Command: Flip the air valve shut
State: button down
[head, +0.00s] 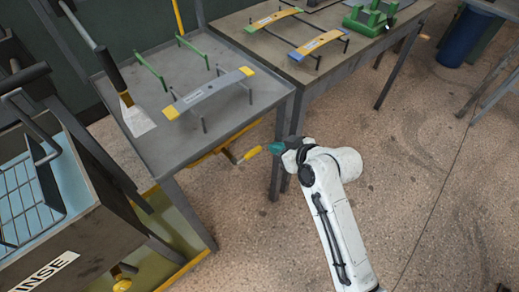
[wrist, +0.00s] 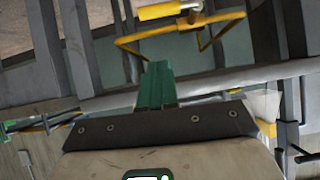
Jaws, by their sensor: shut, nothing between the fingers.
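A yellow lever handle (head: 250,154), which looks like the air valve's, sticks out below the right edge of the grey table on a yellow pipe. Its valve body is too small to make out. My gripper (head: 276,147), with green fingertips, is just right of the handle's end, with a small gap in the picture. In the wrist view my gripper (wrist: 156,70) is shut and empty, its fingers together. There a yellow handle (wrist: 168,10) lies across the top, beyond the fingertips, with a bent yellow bar (wrist: 150,33) below it. I cannot tell whether they touch.
The grey table (head: 240,112) bears a leaf spring (head: 208,92) on posts and a broad scraper (head: 136,115). A second table (head: 225,28) behind holds more springs (head: 320,43) and a green stand (head: 368,18). A rinse tank (head: 82,240) stands at left. The floor (head: 430,150) at right is clear.

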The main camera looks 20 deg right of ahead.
send_over(259, 151)
jog(key=s, duration=0.3)
notch_tip(259, 151, down, 4)
jog(key=f, duration=0.2)
jog(key=w, duration=0.1)
jog(key=shift+a+f, duration=0.3)
jog(key=shift+f, duration=0.1)
jog(key=shift+w+a+f, duration=0.1)
jog(key=shift+f, duration=0.65)
jog(key=shift+f, duration=0.1)
jog(key=s+a+f+m+y+b, duration=0.1)
jog(key=a+f+m+y+b, duration=0.2)
jog(key=f+m+y+b, duration=0.7)
jog(key=shift+s+a+f+b, duration=0.2)
jog(key=shift+a+b, duration=0.15)
jog(key=shift+b, duration=2.8)
jog(key=shift+a, duration=0.1)
